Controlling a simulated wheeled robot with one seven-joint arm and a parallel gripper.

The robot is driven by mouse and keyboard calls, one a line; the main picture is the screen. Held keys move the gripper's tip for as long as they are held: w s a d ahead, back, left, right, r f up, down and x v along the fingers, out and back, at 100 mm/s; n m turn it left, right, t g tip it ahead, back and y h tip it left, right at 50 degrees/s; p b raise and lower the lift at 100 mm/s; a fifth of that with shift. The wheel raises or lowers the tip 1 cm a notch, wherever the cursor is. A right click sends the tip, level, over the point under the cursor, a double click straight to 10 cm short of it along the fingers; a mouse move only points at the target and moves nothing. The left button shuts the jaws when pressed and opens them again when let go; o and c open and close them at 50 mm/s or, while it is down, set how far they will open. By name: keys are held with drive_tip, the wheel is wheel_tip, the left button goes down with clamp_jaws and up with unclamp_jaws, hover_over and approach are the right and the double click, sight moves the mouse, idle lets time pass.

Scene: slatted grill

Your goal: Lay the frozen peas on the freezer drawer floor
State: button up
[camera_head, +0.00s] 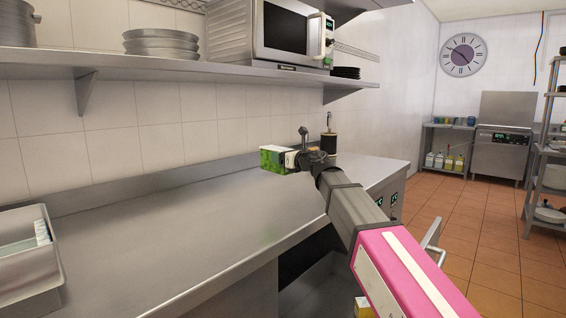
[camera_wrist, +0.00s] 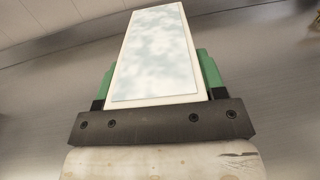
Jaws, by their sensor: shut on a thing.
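The frozen peas (camera_head: 274,159) show as a small box with a green printed side at the end of my arm in the head view. In the wrist view the held box (camera_wrist: 155,50) has a white edge and a pale blue, cloudy face. My gripper (camera_head: 296,158) is shut on it, with green fingers on both sides in the wrist view. The box is held above the steel counter. The freezer drawer (camera_head: 330,288) appears pulled out below the counter's front edge, largely hidden behind my arm. Its floor is mostly out of sight.
The steel counter (camera_head: 180,225) is mostly bare. A metal pan (camera_head: 28,262) stands at its left end. A wall shelf (camera_head: 150,66) with a microwave (camera_head: 290,35) hangs above. A yellow box (camera_head: 362,307) shows low beside my arm. Tiled floor lies open at right.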

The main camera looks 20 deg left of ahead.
drive_tip(key=shift+r, duration=1.35)
